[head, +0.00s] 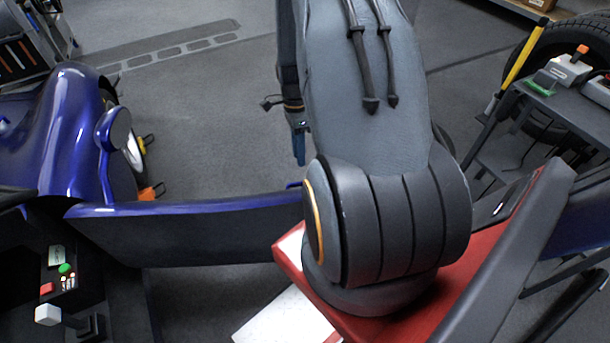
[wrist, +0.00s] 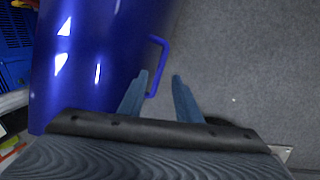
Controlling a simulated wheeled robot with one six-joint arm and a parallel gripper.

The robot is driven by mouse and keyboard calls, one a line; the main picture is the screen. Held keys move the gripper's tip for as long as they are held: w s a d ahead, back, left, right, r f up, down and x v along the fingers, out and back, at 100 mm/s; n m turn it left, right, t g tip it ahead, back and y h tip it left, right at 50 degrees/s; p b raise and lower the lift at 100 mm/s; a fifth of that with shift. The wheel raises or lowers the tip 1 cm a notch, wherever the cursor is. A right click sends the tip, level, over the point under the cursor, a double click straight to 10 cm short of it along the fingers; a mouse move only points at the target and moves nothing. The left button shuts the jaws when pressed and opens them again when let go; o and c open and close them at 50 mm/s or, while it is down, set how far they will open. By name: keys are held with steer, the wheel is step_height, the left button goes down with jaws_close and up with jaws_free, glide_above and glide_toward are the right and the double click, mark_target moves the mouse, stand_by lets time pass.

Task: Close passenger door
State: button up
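The blue passenger door (head: 200,232) stands swung open, reaching from the car body at left toward my arm in the head view. Its glossy outer panel (wrist: 85,55) fills the left of the wrist view. A blue U-shaped door handle (wrist: 161,62) sticks out from the panel's right edge. My gripper (wrist: 160,75) is open, with its two blue-grey fingers apart. The handle's bar appears between the fingertips, nearer the left finger; I cannot tell whether they touch. In the head view my gripper (head: 298,148) points down beyond the door's far end, partly behind my arm.
A control box (head: 62,275) with buttons is at lower left. A red surface (head: 440,285) lies below my arm. A dark cart (head: 565,108) with instruments and a tire (head: 590,40) stand at right. Grey floor (head: 210,110) beyond the door is clear.

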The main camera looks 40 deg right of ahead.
step_height(320, 180, down, 10)
steer(key=s+m+p, duration=0.1)
steer(key=s+p, duration=0.1)
steer(key=shift+s+r+m, duration=0.2)
steer(key=shift+r+m, duration=0.05)
steer(key=shift+m, duration=0.05)
steer(key=shift+d, duration=0.1)
jaws_close()
